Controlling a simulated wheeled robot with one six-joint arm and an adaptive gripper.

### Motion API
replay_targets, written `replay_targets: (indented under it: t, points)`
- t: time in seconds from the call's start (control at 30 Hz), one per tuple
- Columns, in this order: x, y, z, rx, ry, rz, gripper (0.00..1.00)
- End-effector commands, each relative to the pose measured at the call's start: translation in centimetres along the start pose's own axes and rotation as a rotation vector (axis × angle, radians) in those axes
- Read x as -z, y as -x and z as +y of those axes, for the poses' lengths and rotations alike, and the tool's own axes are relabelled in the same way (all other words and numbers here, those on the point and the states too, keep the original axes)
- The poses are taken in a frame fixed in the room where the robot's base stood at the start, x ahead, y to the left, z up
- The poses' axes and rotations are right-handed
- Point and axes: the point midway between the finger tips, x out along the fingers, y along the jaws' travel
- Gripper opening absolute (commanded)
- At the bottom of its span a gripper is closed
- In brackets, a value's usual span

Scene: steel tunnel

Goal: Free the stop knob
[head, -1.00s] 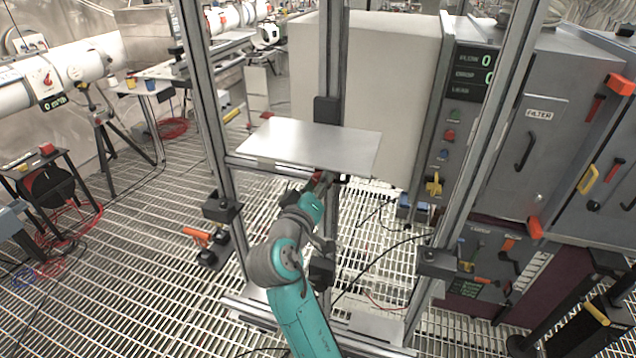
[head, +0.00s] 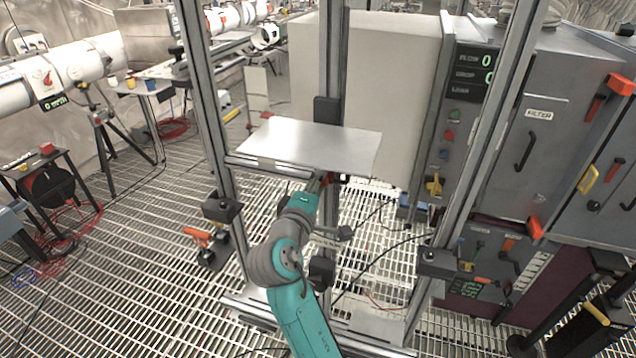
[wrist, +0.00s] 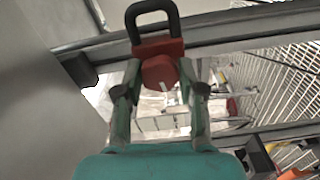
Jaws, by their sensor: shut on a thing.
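The stop knob (wrist: 158,72) is a red rounded piece below a red block with a dark U-shaped loop (wrist: 152,20). It sits at a metal rail in the wrist view. My gripper (wrist: 160,78) has one finger on each side of the knob and is shut on it. In the head view my gripper (head: 325,181) reaches up under the front edge of a flat metal plate (head: 310,143). There the knob is mostly hidden, with only a little red showing. I cannot tell whether the knob is turned or pulled out.
Upright metal posts (head: 207,110) frame the plate on both sides. A grey cabinet with a filter door (head: 530,150) stands at the right. An orange-handled part (head: 197,236) is at the left post. Cables lie on the grated floor (head: 130,270), which is largely open at the left.

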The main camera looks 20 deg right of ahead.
Motion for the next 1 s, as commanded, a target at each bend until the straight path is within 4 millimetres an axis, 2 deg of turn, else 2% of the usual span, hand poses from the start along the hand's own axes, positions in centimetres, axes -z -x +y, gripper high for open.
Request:
replay_targets:
  t: [0.5, 0.53, 0.6, 1.0]
  points:
    - [0.06, 0.02, -0.06, 0.001, 0.018, 0.002, 0.04]
    - [0.06, 0.02, -0.06, 0.001, 0.018, 0.002, 0.46]
    - [0.06, 0.02, -0.05, 0.001, 0.018, 0.002, 0.64]
    - [0.06, 0.51, -0.06, 0.001, 0.018, 0.001, 0.65]
